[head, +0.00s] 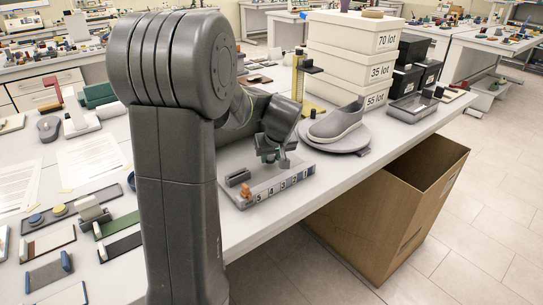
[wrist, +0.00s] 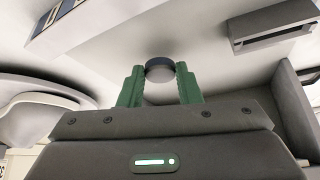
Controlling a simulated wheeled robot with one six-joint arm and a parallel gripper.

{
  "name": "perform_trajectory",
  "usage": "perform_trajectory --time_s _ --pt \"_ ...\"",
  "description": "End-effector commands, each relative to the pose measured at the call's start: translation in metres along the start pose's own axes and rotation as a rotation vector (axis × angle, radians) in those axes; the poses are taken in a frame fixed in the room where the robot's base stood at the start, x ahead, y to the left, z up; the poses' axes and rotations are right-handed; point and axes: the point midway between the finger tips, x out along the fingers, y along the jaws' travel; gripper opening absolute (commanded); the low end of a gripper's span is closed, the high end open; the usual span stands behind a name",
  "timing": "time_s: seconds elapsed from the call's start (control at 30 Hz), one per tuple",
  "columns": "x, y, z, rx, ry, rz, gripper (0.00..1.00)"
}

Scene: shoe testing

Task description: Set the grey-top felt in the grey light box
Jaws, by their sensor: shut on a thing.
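My gripper (head: 274,157) is over the grey tray with the numbered front strip (head: 285,187), and it also shows in the wrist view (wrist: 160,82). Its green fingers are shut on a small round piece with a grey face and a dark rim, which looks like the grey-top felt (wrist: 159,67). The felt is mostly hidden in the head view. Whether it touches the tray floor I cannot tell. A small dark grey slotted block (head: 238,177) stands in the tray's left part and shows at upper right in the wrist view (wrist: 271,27). I cannot tell which thing is the grey light box.
A grey shoe (head: 335,122) sits on a round turntable (head: 345,143) right of the tray. White boxes (head: 345,72) are stacked behind it. A shallow grey tray (head: 413,107) is further right. An orange figure (head: 246,190) stands at the numbered strip's left end. A cardboard box (head: 390,220) stands below the table edge.

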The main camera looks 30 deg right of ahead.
Motion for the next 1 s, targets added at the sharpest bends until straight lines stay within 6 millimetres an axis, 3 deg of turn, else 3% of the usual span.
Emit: perform_trajectory --time_s 0.8,0.83,0.93,1.0 --pt "0.019 0.000 0.010 0.000 0.000 0.000 0.10" --pt "0.018 0.000 0.010 0.000 0.000 0.000 0.37" --pt "0.018 0.000 0.010 0.000 0.000 0.000 0.56" --pt "0.017 0.000 0.010 0.000 0.000 0.000 0.56"
